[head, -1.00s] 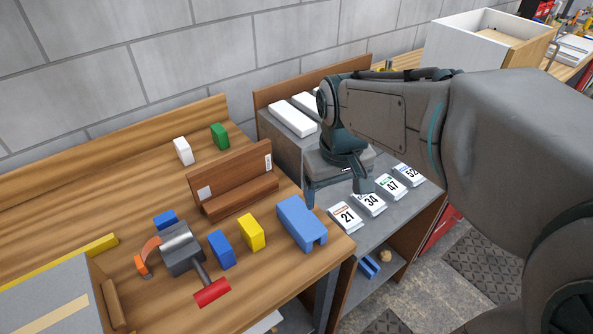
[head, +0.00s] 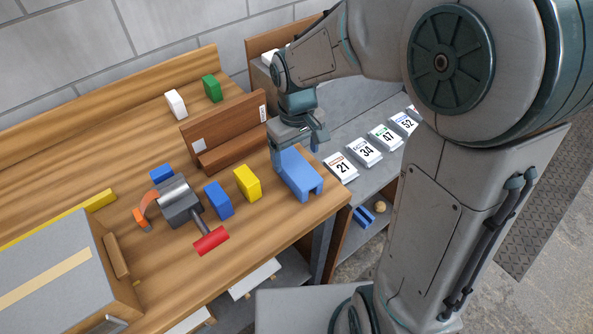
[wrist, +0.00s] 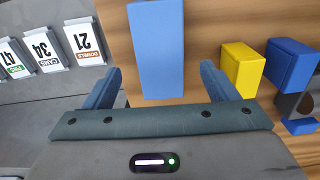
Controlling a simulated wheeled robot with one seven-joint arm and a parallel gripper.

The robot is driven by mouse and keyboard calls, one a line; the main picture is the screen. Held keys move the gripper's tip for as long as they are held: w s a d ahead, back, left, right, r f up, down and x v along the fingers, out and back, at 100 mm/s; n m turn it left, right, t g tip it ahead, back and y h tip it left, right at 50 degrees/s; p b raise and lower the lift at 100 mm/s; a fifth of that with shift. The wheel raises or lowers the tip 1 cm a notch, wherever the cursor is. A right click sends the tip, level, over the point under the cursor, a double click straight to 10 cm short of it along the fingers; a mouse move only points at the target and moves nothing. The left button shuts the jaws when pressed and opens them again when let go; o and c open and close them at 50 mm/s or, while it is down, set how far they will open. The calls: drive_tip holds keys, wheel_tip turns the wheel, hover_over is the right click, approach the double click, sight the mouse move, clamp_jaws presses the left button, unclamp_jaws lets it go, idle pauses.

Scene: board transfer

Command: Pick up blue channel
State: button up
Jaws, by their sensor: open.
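The blue channel (head: 299,173) lies on the right end of the wooden workbench, its hollow end facing the front edge. In the wrist view the blue channel (wrist: 157,50) runs lengthwise ahead of the jaws, in line with the gap between the fingers. My gripper (head: 295,147) is at the far end of the channel in the head view, with its fingers close to it. In the wrist view my gripper (wrist: 158,84) is open, with the near end of the channel showing between its fingers. I cannot tell how high the fingers are above the bench.
A brown wooden stand (head: 225,138) is behind. Numbered cards (head: 341,168) lie on the grey surface to the right.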

sight(296, 167)
drive_tip(key=shift+s+f, duration=0.1)
drive_tip(key=shift+f, duration=2.6)
drive_tip(key=c, duration=1.1)
